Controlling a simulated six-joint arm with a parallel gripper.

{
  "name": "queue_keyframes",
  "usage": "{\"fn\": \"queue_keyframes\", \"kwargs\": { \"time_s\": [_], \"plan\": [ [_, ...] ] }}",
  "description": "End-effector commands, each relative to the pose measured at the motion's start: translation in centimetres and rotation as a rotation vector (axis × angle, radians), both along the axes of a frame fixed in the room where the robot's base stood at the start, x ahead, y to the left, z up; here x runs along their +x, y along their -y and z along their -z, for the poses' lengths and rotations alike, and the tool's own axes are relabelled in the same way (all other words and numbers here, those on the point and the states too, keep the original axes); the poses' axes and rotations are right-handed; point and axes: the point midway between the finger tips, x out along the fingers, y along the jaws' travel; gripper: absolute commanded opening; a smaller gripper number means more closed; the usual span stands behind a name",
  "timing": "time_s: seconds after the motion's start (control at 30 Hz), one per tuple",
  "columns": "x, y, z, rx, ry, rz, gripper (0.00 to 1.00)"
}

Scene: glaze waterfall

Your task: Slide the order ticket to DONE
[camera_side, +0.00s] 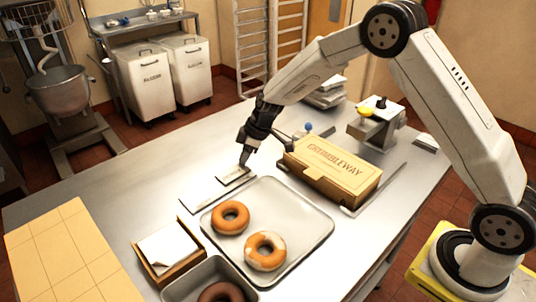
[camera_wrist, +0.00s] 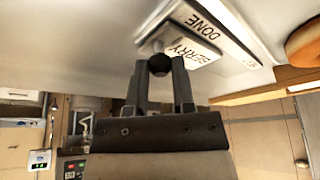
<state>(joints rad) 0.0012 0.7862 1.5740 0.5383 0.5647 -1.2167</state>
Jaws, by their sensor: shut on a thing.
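The order ticket (camera_side: 235,175) is a small pale plate near the back end of a long flat rail (camera_side: 205,195) on the steel table. In the wrist view the ticket (camera_wrist: 192,52) reads BERRY and the rail beside it reads DONE (camera_wrist: 203,28). My gripper (camera_side: 244,163) reaches down at the ticket. The fingers partly hide the knob.
A metal tray (camera_side: 310,222) with two orange-brown donuts, one partly glazed white, lies just right of the rail. A yellow box (camera_side: 332,170) stands behind the tray. A napkin holder (camera_side: 166,252) is at the rail's front end. The table left of the rail is clear.

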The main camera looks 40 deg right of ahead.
Motion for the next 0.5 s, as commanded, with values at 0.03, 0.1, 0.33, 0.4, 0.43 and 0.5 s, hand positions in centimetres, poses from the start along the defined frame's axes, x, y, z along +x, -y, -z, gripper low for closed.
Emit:
{"fn": "queue_keyframes", "kwargs": {
  "time_s": [0.03, 0.1, 0.33, 0.4, 0.43, 0.5],
  "plan": [
    [0.08, 0.53, -0.06, -0.005, 0.004, 0.006, 0.0],
    [0.09, 0.58, -0.06, -0.005, 0.003, 0.007, 0.0],
    [0.06, 0.46, -0.03, -0.004, 0.003, 0.005, 0.67],
    [0.05, 0.42, -0.02, -0.004, 0.002, 0.005, 0.67],
    [0.05, 0.4, -0.03, -0.004, 0.002, 0.005, 0.67],
    [0.03, 0.36, -0.01, -0.003, 0.002, 0.005, 0.67]
  ]
}}
